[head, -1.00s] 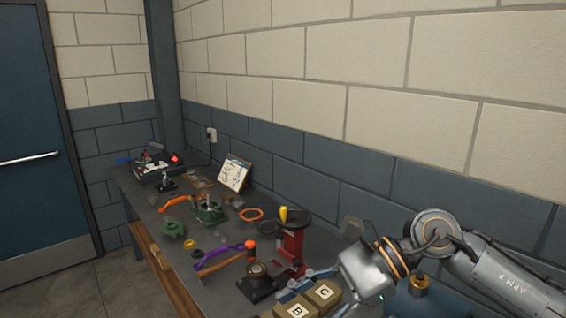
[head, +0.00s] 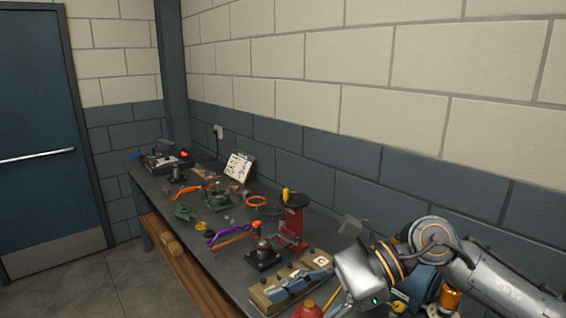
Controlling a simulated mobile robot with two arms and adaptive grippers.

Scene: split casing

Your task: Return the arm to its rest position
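My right arm comes in from the right, and its gripper end (head: 358,278) is over the near right part of the bench. The fingers are hard to make out, so I cannot tell whether they are open or shut. I see nothing clearly held. My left arm and gripper are not in view.
The grey workbench (head: 178,198) runs along the block wall. A red press (head: 293,228), a dark round-topped fixture (head: 263,256) and a tan block tray (head: 268,297) stand near the arm. Green casing parts (head: 215,195), an orange ring (head: 256,201) and tools lie farther back. Floor on the left is clear.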

